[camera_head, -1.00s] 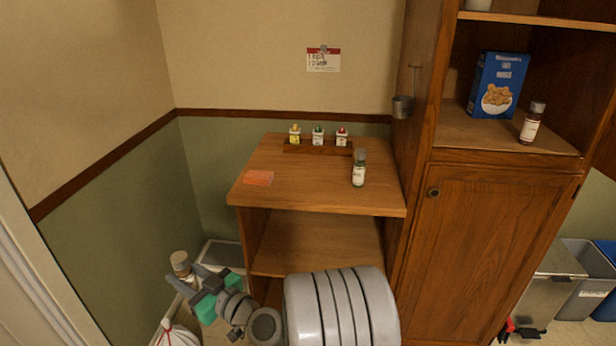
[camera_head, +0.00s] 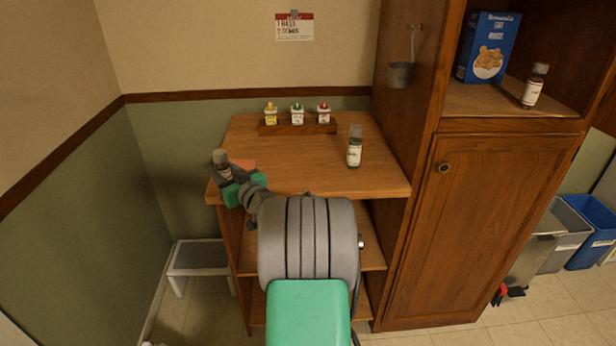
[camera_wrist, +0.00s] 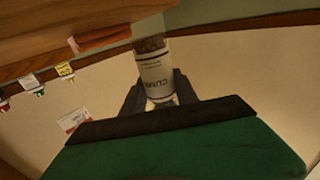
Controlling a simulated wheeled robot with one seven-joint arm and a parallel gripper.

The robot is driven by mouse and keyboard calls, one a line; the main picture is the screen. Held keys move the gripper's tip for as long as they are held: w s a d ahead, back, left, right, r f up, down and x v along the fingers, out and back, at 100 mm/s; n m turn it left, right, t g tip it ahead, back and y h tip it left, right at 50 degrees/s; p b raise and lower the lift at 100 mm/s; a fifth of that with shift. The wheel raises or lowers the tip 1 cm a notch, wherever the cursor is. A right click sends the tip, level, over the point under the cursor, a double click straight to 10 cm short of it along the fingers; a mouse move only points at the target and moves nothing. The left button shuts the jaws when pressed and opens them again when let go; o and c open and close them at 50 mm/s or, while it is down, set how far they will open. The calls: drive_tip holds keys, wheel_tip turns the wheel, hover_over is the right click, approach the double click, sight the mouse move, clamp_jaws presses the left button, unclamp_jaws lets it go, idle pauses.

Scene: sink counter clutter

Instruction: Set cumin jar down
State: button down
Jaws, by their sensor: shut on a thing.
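The cumin jar (camera_wrist: 155,72) has a white label reading "CUMI" in the wrist view, where it sits between the dark fingers of my gripper (camera_wrist: 160,92). In the head view my gripper (camera_head: 228,178) is shut on the cumin jar (camera_head: 222,160), at the left front corner of the wooden shelf top (camera_head: 290,178). The jar is about upright there, its grey-brown cap up. It overlaps the orange sponge-like block (camera_head: 243,165) in the picture. I cannot tell whether the jar touches the shelf top.
A wooden rack (camera_head: 300,128) with several small bottles is at the back. The middle of the top is clear. A tall cabinet (camera_head: 445,220) bounds the right; a white stool (camera_head: 200,258) stands at lower left.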

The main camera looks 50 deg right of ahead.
drive_tip(key=s+d+r+m+g+h+b, duration=0.1)
drive_tip(key=s+d+r+m+h, duration=0.15)
drive_tip(key=d, duration=0.65)
drive_tip(key=s+d+r+m+g+h+b, duration=0.1)
drive_tip(key=s+d+r+h, duration=0.2)
drive_tip(key=d, duration=0.5)
drive_tip(key=s+d+r+m+g+h+b, duration=0.15)
drive_tip(key=s+d, duration=0.25)
drive_tip(key=d, duration=0.5)
drive_tip(key=shift+h, duration=0.4)
wheel_tip(320, 180, down, 10)
drive_tip(key=shift+a+r, duration=0.15)
drive_tip(key=shift+r, duration=0.1)
drive_tip(key=c, duration=0.9)
unclamp_jaws()
drive_tip(key=shift+m, duration=0.3)
drive_tip(key=shift+c, duration=0.2)
drive_tip(key=shift+r+p, duration=0.1)
drive_tip(key=shift+p, duration=0.25)
drive_tip(key=shift+r, duration=0.15)
drive_tip(key=b+v, duration=0.1)
drive_tip(key=v, duration=1.1)
